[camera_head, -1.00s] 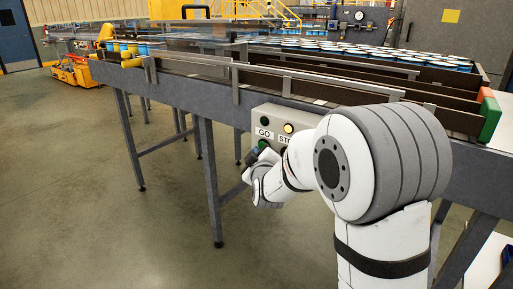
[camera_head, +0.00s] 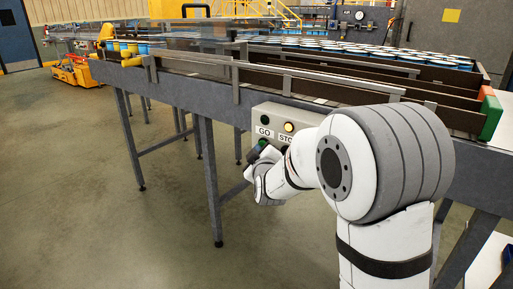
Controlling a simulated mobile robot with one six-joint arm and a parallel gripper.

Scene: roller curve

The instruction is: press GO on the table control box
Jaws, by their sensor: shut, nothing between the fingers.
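The control box (camera_head: 272,113) is a pale box on the side of the table (camera_head: 216,108). It has a GO label (camera_head: 264,132), a partly hidden STOP label (camera_head: 286,138), a dark lamp over GO and a lit yellow lamp (camera_head: 289,127) over STOP. The green GO button (camera_head: 263,143) shows just under its label, partly covered by my gripper. My gripper (camera_head: 255,153) is shut and empty, with its dark tip at the GO button. I cannot tell whether it touches. My arm hides the right part of the box.
Rails (camera_head: 318,80) run along the table top above the box. Many blue-and-white cans (camera_head: 375,52) stand on the table behind. A green and orange block (camera_head: 490,116) is at the right end. A table leg (camera_head: 209,180) stands left of my gripper.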

